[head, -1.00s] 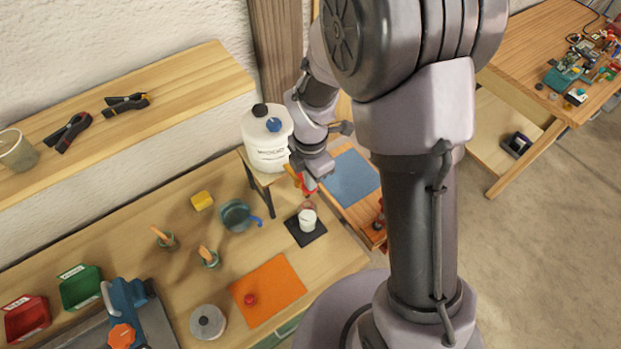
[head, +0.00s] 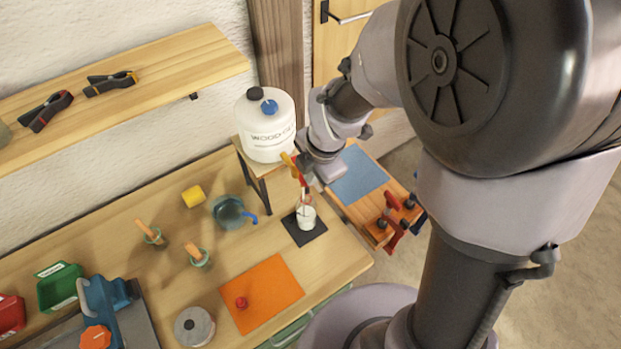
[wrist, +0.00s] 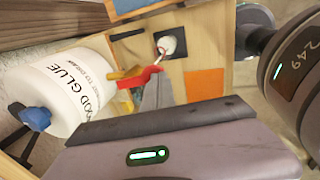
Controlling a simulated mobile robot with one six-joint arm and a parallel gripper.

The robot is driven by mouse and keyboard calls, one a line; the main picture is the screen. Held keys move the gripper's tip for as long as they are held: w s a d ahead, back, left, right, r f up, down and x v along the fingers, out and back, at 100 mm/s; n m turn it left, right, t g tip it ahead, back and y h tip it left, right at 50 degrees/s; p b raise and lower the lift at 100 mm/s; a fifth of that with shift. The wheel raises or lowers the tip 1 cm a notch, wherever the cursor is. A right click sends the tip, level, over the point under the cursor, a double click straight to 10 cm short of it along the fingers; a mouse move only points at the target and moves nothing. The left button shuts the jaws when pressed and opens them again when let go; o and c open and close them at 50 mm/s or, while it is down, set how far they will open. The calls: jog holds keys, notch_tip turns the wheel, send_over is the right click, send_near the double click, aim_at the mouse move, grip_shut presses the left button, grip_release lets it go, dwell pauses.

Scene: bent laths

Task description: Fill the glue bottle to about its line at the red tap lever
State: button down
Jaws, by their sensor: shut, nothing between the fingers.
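The white glue container (head: 265,125) stands on a wooden stand, its tap at the right side. The red tap lever (wrist: 138,79) is beside my gripper's fingers (wrist: 157,93), which are shut and empty. They look close to or against it; contact is unclear. In the head view my gripper (head: 307,172) is at the tap and partly hides it. The glue bottle (head: 306,217) stands upright on a black pad under the tap, with white in its lower part and a clearer upper part. A thin pale strand shows above it. Its line cannot be made out.
An orange mat (head: 270,295) with a red knob, a teal cup (head: 229,212), a yellow block (head: 193,196) and brushes in pots stand on the bench (head: 160,200). A blue mat (head: 357,175) lies on a lower surface at right. A shelf (head: 130,65) is above.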

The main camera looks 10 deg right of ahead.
jog(key=shift+f, duration=0.35)
jog(key=shift+r, duration=0.25)
dwell(3.3)
jog(key=shift+r+p, duration=0.45)
jog(key=shift+r, duration=0.3)
jog(key=shift+w+r, duration=0.1)
